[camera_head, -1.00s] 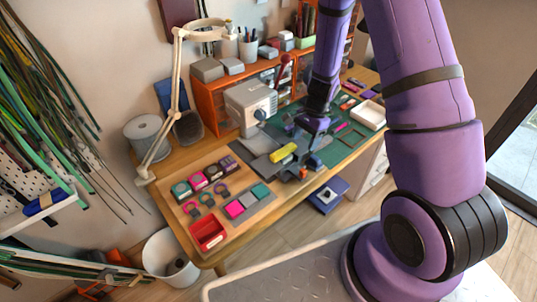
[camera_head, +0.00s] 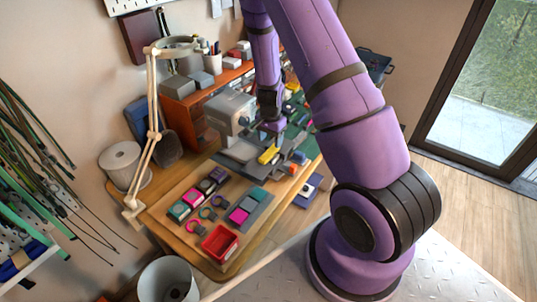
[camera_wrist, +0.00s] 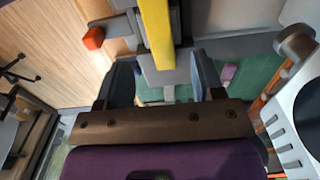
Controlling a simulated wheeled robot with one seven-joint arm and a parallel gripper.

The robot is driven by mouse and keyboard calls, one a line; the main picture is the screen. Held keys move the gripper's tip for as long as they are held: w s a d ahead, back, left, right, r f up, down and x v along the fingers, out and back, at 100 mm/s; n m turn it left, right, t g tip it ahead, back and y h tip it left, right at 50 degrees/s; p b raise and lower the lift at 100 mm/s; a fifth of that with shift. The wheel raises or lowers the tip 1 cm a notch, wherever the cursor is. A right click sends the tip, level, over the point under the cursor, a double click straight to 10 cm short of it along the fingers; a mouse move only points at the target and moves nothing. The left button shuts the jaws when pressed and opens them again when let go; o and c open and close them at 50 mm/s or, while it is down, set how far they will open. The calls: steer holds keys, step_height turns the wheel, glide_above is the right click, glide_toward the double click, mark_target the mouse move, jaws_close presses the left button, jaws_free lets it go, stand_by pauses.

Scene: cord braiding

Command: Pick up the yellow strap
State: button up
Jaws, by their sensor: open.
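The yellow strap (camera_head: 268,154) lies on a grey machine bed (camera_head: 243,152) on the workbench. In the wrist view the yellow strap (camera_wrist: 157,30) runs upright in the picture, from the top edge down to a grey block. My gripper (camera_head: 272,127) is just behind the strap in the head view. In the wrist view my gripper (camera_wrist: 163,75) is open, with its dark fingers spread to either side of the strap's line. The strap's near end lies beyond the fingertips, and nothing shows held between them. Whether the fingers touch anything is unclear.
A grey machine (camera_head: 229,112) stands behind left of the strap. A white lamp (camera_head: 153,120) stands at left.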

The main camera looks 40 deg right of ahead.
mark_target(270, 151)
steer(key=shift+f, duration=2.9)
steer(key=shift+c, duration=0.3)
steer(key=c, duration=1)
steer(key=shift+r, duration=0.15)
